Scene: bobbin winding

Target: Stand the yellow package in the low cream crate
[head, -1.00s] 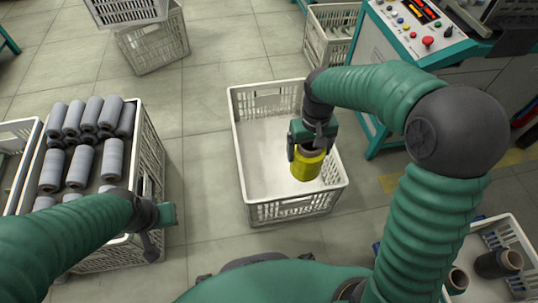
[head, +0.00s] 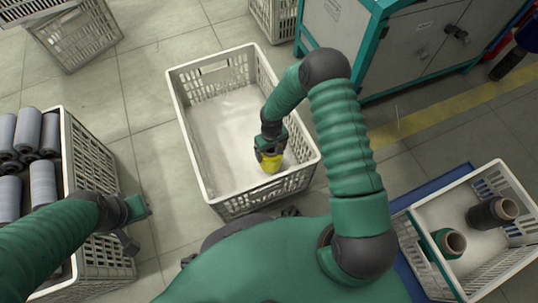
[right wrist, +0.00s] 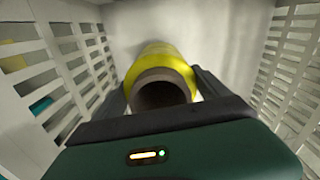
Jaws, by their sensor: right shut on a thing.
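The low cream crate (head: 184,112) stands on the floor in the middle of the head view, its bottom bare apart from the package. The yellow package (head: 271,164) is inside the crate, near its near right corner. My right gripper (head: 270,152) reaches down from above and is shut on the package. In the right wrist view, the yellow package (right wrist: 163,62) sits between the two dark fingers, its hollow brown core end facing the camera. It looks roughly upright; I cannot tell whether its lower end touches the crate bottom. My left gripper (head: 133,225) is open and empty, left of the crate.
A crate of grey bobbins (head: 88,160) stands at the left. A cream crate (head: 433,222) with a dark and a green-wrapped cone is at the right, on a blue base. A grey and teal machine cabinet (head: 395,45) is behind. Clear floor lies left of the cream crate.

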